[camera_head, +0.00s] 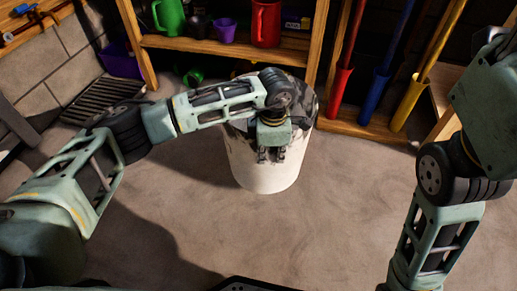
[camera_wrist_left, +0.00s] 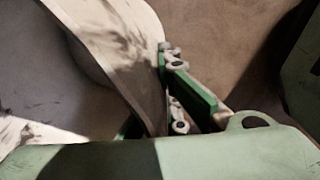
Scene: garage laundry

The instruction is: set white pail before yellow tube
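The white pail (camera_head: 262,178) stands upright on the floor in the middle of the head view, with dark patches around its upper part. My left gripper (camera_head: 271,156) points down at the pail's near side. The yellow tube (camera_head: 408,103) stands right of the pail, beside the blue tube (camera_head: 378,86) and red tube (camera_head: 339,92). My right gripper is out of view.
A wooden shelf (camera_head: 222,46) behind the pail holds a green jug (camera_head: 169,17), a red jug (camera_head: 266,23) and a purple cup (camera_head: 225,31). A slatted dark grate (camera_head: 104,97) and purple bin (camera_head: 119,61) are at left. The floor (camera_head: 335,215) in front is clear.

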